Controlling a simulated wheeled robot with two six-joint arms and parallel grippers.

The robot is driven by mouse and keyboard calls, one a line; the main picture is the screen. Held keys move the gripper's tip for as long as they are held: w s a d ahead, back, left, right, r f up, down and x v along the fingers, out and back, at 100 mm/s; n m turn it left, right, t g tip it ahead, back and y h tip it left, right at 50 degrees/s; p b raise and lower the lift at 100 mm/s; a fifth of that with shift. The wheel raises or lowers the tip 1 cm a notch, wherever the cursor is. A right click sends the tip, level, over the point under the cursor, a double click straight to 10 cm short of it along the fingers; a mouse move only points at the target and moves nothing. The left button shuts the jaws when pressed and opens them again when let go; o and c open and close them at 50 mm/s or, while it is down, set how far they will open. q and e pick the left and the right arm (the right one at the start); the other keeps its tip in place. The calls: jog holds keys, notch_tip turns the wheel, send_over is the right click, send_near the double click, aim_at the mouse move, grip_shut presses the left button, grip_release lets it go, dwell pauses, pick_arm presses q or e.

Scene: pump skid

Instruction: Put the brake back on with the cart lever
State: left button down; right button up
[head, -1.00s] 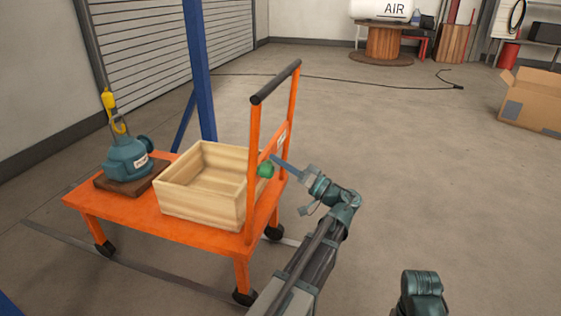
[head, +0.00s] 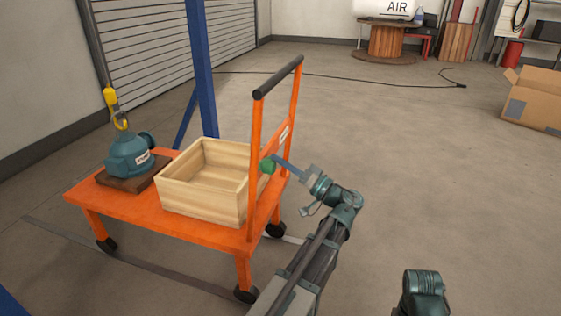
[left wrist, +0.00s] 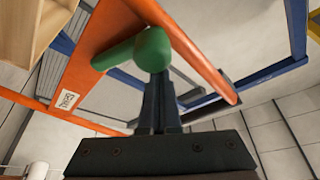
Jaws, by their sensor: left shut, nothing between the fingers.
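The cart (head: 190,222) is orange, with an upright push frame and a dark grip bar at its right end. A green lever (head: 267,166) sits on the push frame, low on its right side. My left gripper (head: 279,161) is shut and empty, with its fingertips at the green lever. In the left wrist view, the green lever (left wrist: 150,48) has a rounded end just beyond the closed fingers (left wrist: 157,85). The fingertips overlap its end; I cannot tell whether they touch or press on it.
On the cart are an open wooden crate (head: 168,190) and a teal pump (head: 128,158) on a wooden block. A yellow hook (head: 111,97) hangs over the pump. A blue post (head: 200,70) stands behind the cart. The floor to the right is clear up to a cardboard box (head: 533,100).

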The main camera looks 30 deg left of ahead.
pick_arm(q)
notch_tip(320, 180, up, 4)
jog(key=w+p, duration=0.2)
jog(key=p, duration=0.2)
jog(key=f+b+v, duration=0.1)
jog(key=b+v, duration=0.3)
jog(key=v, duration=0.6)
jog(key=shift+w+a, duration=0.2)
jog(key=shift+w, duration=0.05)
